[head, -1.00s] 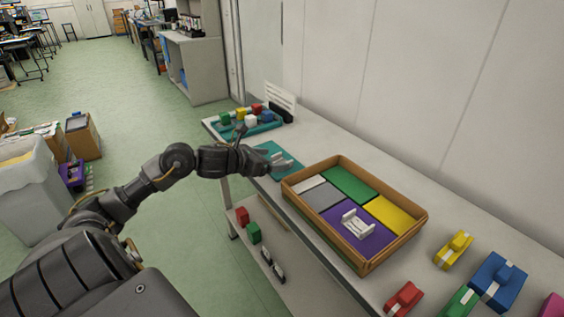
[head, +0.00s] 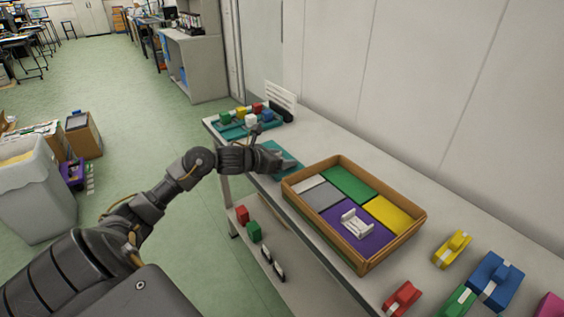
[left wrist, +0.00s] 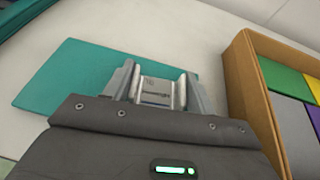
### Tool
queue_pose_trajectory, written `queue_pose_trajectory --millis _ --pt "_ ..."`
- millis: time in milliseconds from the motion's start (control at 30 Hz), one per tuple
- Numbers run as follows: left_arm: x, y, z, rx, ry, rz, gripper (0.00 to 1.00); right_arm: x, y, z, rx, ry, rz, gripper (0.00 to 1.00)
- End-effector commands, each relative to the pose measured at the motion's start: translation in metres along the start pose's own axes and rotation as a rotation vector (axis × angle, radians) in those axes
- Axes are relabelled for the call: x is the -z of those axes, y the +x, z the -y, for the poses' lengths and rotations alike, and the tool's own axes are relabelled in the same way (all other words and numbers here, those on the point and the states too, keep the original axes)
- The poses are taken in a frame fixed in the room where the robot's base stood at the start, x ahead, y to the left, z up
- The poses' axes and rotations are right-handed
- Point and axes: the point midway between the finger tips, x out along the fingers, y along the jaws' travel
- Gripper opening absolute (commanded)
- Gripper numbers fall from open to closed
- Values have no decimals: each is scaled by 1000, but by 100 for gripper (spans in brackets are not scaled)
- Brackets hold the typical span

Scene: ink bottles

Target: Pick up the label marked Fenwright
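The label marked Fenwright (left wrist: 157,92) is a small pale plate with dark print, seen in the left wrist view over the teal mat (left wrist: 75,72). My left gripper (left wrist: 157,84) has one finger on each side of the label. The fingers lie very close to its side edges, and I cannot tell whether they press on it. In the head view my left gripper (head: 281,163) is low over the teal mat, and the label is too small to make out there. My right gripper is not in view.
A wooden tray (head: 393,241) with coloured compartments stands just right of the mat; a white holder (head: 356,223) sits in its purple one. A teal rack (head: 236,131) with coloured blocks is behind.

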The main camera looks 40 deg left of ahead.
Motion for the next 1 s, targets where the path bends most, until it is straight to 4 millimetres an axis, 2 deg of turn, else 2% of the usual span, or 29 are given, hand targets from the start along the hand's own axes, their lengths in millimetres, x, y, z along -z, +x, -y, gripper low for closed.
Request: queue_pose_trajectory --millis 33,100,467,567,667,900,1000 --pt "0 0 0 0 0 0 44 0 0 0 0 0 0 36" --pt "0 0 0 0 0 0 35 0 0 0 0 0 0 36" --pt "-6 -2 0 0 3 1 35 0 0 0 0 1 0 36" --pt "-16 -7 -1 -2 6 2 35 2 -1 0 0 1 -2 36" --pt "-34 -15 0 -2 9 4 35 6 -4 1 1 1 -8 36" --pt "-79 -65 43 0 12 5 35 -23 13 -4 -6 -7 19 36" --pt "-81 -83 67 3 12 2 35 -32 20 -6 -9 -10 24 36"
